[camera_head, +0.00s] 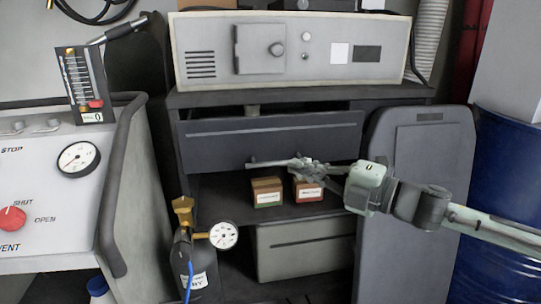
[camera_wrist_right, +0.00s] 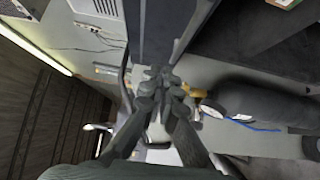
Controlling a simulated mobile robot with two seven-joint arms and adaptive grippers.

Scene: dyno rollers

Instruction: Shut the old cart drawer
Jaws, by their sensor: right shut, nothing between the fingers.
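The cart's upper drawer (camera_head: 300,136) is a wide dark grey front with a pale line along it. It stands out from the cart, with a dark gap and part of its inside showing above its top edge. My right gripper (camera_head: 254,163) reaches in from the right, just under the drawer front's lower edge. In the right wrist view the fingertips (camera_wrist_right: 160,74) are together and empty, close to a dark panel. I cannot tell whether they touch the drawer. My left gripper is in neither view.
Two small boxes (camera_head: 267,192) (camera_head: 308,190) sit on the open shelf below. A beige lower drawer (camera_head: 305,248) is beneath. A pale instrument (camera_head: 290,75) stands on top. A gas bottle with gauge (camera_head: 223,235) stands in front left; a blue drum (camera_head: 505,190) stands right.

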